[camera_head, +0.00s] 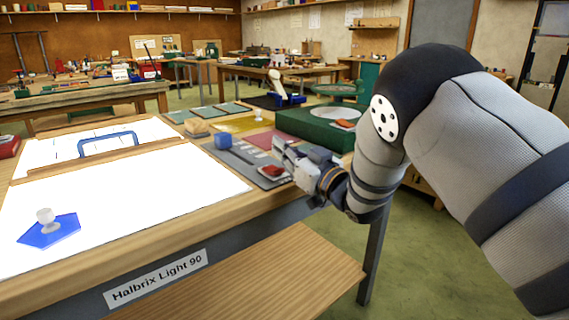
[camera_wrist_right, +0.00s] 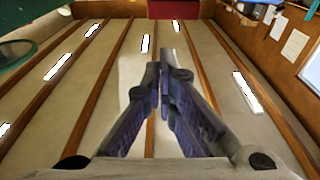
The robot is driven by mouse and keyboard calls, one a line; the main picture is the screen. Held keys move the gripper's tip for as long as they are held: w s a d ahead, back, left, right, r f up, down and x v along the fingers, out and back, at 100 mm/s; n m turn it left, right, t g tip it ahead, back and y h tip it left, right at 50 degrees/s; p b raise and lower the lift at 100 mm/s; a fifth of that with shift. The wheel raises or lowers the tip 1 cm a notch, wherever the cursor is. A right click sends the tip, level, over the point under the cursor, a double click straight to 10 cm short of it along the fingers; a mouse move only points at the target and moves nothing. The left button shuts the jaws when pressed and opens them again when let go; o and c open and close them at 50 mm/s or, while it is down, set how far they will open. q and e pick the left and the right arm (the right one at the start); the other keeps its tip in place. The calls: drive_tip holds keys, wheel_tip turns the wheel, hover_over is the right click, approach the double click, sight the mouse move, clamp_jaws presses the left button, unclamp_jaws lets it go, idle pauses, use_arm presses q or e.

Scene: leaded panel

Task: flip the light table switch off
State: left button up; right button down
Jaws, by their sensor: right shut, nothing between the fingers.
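The light table (camera_head: 110,206) is at the left in the head view, and its white top glows brightly. A small red block-like piece (camera_head: 273,170) lies near the table's right edge, close to my right gripper; I cannot tell if it is the switch. No other switch can be made out. My right gripper (camera_head: 283,152) is at the right end of the table, shut and empty. Its closed fingers (camera_wrist_right: 164,62) also show in the right wrist view, pointing towards a beamed ceiling with lights. My left gripper is not in view.
A blue pentagon with a pale knob (camera_head: 46,232) and a blue handle frame (camera_head: 108,143) are on the glowing top. A blue cube (camera_head: 223,141), a wooden block (camera_head: 196,126) and a green box (camera_head: 316,127) stand farther right. A wooden shelf (camera_head: 260,277) juts out below.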

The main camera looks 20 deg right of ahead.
sight(273, 170)
drive_tip(key=shift+s+d+f, duration=0.1)
drive_tip(key=shift+s+f, duration=0.1)
drive_tip(key=shift+f, duration=0.5)
drive_tip(key=shift+s+d+f, duration=0.1)
drive_tip(key=shift+s+f, duration=0.05)
drive_tip(key=shift+f, duration=0.55)
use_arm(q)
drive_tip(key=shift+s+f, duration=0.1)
use_arm(e)
drive_tip(key=shift+f, duration=0.1)
